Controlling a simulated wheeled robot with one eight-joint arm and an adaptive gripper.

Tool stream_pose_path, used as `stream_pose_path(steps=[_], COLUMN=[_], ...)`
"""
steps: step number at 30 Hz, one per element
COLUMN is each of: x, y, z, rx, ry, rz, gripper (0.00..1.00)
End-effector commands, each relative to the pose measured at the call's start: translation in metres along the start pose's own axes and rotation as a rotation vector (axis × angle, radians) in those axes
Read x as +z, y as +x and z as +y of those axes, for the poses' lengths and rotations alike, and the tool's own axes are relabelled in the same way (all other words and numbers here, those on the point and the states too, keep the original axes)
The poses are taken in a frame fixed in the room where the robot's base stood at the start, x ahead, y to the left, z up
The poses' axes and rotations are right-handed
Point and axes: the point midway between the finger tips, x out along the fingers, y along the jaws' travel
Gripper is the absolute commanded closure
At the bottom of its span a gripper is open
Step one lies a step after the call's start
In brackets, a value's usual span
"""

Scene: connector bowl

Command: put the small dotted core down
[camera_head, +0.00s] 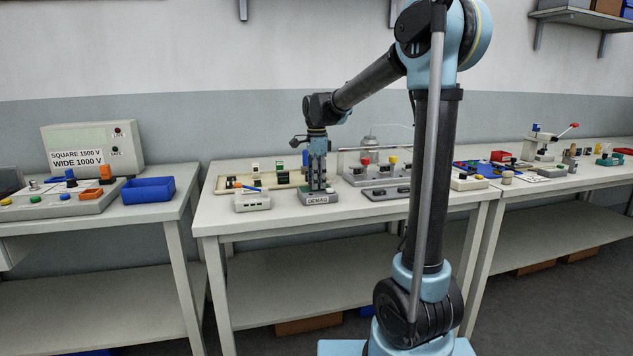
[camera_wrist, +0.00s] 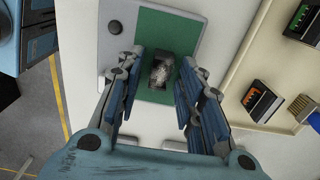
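The small core (camera_wrist: 161,74) is a dark block with a pale speckled face in the wrist view. It appears to rest on a green pad (camera_wrist: 157,30) on a grey plate. My gripper (camera_wrist: 158,82) is open, with one finger on each side of the core and a visible gap at the left. Contact on the right is hard to judge. In the head view my gripper (camera_head: 317,184) points straight down, low over the grey block labelled DEMAG (camera_head: 318,199). The core cannot be made out there.
A beige tray (camera_head: 225,184) with several small parts lies behind and left of my gripper; its edge also shows at right in the wrist view (camera_wrist: 238,68). A pale box (camera_head: 252,203) stands left of the DEMAG block. A fixture with coloured knobs (camera_head: 378,176) stands to the right.

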Motion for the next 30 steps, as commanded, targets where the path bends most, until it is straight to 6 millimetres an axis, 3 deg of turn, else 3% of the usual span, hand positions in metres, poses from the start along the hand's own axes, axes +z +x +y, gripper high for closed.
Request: stream_pose_path(steps=[8, 13, 30], x=[-0.001, -0.001, -0.001], y=[-0.001, -0.011, -0.105], z=[0.0, 0.0, 0.0], rx=[0.0, 0.0, 0.0], ry=[0.001, 0.001, 0.001], rz=[0.0, 0.0, 0.0], gripper=[0.64, 0.64, 0.64])
